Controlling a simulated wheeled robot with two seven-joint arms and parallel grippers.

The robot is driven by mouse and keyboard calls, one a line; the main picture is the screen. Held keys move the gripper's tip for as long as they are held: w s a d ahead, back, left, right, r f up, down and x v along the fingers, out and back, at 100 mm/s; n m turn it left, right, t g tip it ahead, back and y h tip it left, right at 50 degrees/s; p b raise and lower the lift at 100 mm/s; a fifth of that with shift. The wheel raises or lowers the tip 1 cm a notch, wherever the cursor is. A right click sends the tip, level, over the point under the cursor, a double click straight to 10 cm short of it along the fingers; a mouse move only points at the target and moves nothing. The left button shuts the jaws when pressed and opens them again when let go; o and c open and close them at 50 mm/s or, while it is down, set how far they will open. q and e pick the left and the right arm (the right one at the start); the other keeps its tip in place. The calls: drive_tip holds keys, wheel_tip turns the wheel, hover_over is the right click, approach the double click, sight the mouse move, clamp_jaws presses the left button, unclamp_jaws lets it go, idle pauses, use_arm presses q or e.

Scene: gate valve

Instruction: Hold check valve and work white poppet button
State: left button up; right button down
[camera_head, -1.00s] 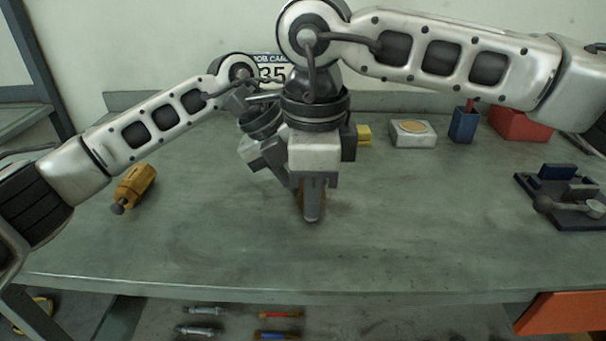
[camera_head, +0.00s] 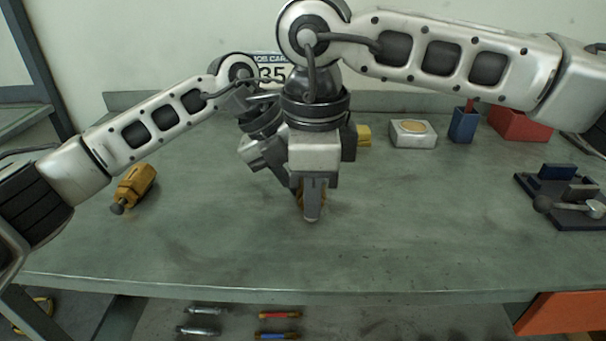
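My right gripper (camera_head: 312,205) points down at the middle of the table, its near finger in front of a small brown-orange thing (camera_head: 299,196). Only slivers of that thing show, so I cannot tell whether it is the check valve, and no white button shows. My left gripper (camera_head: 286,180) comes in from the left behind the right one, and its fingertips are mostly hidden. I cannot see whether either gripper is closed on the brown-orange thing. A yellow-orange valve-like body (camera_head: 135,187) with a dark grey end lies apart on the table at left.
A box with a tan round top (camera_head: 413,133), a blue cup (camera_head: 463,125), a red bin (camera_head: 520,124) and a yellow block (camera_head: 364,135) stand at the back. A dark fixture with a lever (camera_head: 565,196) is at right. The table's front middle (camera_head: 400,250) is clear.

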idle(0.4)
drive_tip(key=s+f+n+t+h, duration=0.1)
drive_tip(key=n, duration=0.3)
drive_tip(key=s+f+n+t, duration=0.1)
drive_tip(key=n, duration=0.2)
drive_tip(key=s+f+n+t+h, duration=0.1)
drive_tip(key=s+f+n, duration=0.1)
drive_tip(key=n, duration=0.2)
drive_tip(key=shift+a+n+t+h, duration=0.2)
drive_tip(key=shift+n+t+h, duration=0.1)
drive_tip(key=shift+t, duration=0.1)
drive_tip(key=s+n+t, duration=0.1)
drive_tip(key=n, duration=0.3)
drive_tip(key=s+f+n+t, duration=0.1)
drive_tip(key=n, duration=0.3)
drive_tip(key=s+f+n+t, duration=0.1)
drive_tip(key=n+t, duration=0.1)
drive_tip(key=n, duration=0.2)
drive_tip(key=shift+s+d+f+n, duration=0.1)
drive_tip(key=shift+s+f+n, duration=0.05)
drive_tip(key=shift+s+n, duration=0.25)
drive_tip(key=n, duration=0.2)
drive_tip(key=s+n+t, duration=0.1)
drive_tip(key=shift+f+n+y, duration=0.15)
drive_tip(key=shift+n+y, duration=0.25)
drive_tip(key=shift+w, duration=0.1)
drive_tip(key=shift+w, duration=4.3)
drive_tip(key=shift+w, duration=0.1)
drive_tip(key=shift+w, duration=0.3)
